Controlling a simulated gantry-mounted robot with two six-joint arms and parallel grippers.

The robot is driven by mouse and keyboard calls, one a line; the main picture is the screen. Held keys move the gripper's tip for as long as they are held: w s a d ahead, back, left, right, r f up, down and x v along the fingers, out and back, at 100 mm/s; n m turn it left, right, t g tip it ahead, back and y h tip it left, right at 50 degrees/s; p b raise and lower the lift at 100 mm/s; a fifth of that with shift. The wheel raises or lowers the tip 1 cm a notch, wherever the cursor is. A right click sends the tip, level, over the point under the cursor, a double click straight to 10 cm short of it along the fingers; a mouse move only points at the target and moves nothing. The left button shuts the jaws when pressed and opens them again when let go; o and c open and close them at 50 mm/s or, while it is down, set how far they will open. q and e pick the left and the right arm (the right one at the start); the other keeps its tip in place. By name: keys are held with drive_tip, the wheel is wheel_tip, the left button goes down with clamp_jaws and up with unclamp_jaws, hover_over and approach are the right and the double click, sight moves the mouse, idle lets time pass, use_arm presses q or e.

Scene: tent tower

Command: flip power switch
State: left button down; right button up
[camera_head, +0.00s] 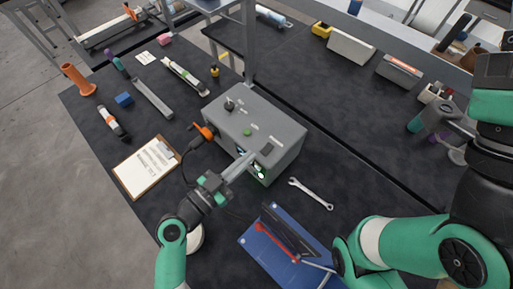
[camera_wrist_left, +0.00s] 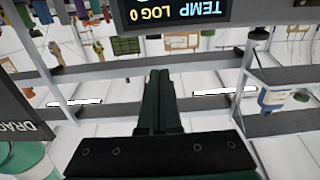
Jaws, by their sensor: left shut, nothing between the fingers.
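A grey control box (camera_head: 285,125) stands on the dark bench, with a black knob (camera_head: 230,103), a green button (camera_head: 247,131) and a dark rectangular part (camera_head: 267,149) on top. I cannot tell for certain which part is the power switch. My left gripper (camera_head: 247,160) is shut and empty. In the head view it overlaps the box's near side, by a green light (camera_head: 262,173); contact cannot be told. The left wrist view shows its closed dark fingers (camera_wrist_left: 158,100) below a display (camera_wrist_left: 180,12) reading TEMP LOG 0, upside down. My right arm shows at right, but its gripper cannot be made out.
An orange-handled tool (camera_head: 203,132) and a clipboard (camera_head: 147,167) lie left of the box. A wrench (camera_head: 311,194) lies to its right, and a blue mat (camera_head: 258,247) lies in front, bearing a red tool. Several small items lie at the far left.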

use_arm(q)
drive_tip(key=s+a, duration=0.1)
drive_tip(key=a, duration=0.1)
drive_tip(key=s+a+f, duration=0.1)
drive_tip(key=s, duration=0.1)
drive_tip(key=shift+s+a+f+b, duration=0.2)
drive_tip(key=shift+s+a+b, duration=0.05)
drive_tip(key=shift+a+b, duration=0.1)
